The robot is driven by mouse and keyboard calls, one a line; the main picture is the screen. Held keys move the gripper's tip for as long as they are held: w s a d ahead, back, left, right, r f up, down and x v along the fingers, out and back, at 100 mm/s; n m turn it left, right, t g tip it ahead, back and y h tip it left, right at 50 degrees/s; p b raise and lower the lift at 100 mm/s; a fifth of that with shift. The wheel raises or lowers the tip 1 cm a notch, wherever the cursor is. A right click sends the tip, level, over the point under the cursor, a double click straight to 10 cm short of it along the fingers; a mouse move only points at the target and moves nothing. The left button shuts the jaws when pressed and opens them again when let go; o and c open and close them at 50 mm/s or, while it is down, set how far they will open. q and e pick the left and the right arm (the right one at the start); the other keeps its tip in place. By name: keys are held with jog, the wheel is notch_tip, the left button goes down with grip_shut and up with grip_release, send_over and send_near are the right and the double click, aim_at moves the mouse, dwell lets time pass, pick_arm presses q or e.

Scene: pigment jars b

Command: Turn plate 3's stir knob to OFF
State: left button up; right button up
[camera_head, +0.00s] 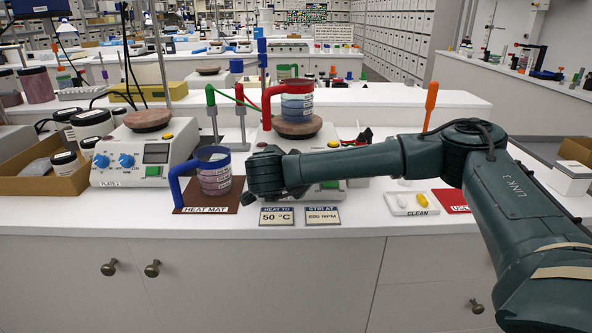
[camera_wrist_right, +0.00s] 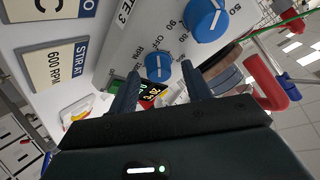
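Plate 3 (camera_wrist_right: 125,45) is a white hotplate; my right arm hides most of its front in the head view. In the right wrist view its blue stir knob (camera_wrist_right: 158,66), beside RPM and OFF lettering, lies between the two fingertips of my right gripper (camera_wrist_right: 159,72). The fingers are apart, one on each side of the knob; I cannot tell whether they touch it. A white pointer mark shows on the knob. The blue heat knob (camera_wrist_right: 205,20) is just above and right. In the head view a red-handled beaker (camera_head: 297,108) stands on plate 3's round top (camera_head: 297,128). My left gripper is not in view.
A blue-handled beaker (camera_head: 214,178) stands on the heat mat (camera_head: 190,209) to the left. Another hotplate (camera_head: 146,150) is further left. Signs reading 50 °C (camera_head: 277,215) and 600 RPM (camera_head: 322,215) stand in front. A clean tray (camera_head: 411,203) is to the right.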

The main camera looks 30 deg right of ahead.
jog(key=v, duration=1.3)
jog(key=shift+s, duration=0.1)
dwell(0.3)
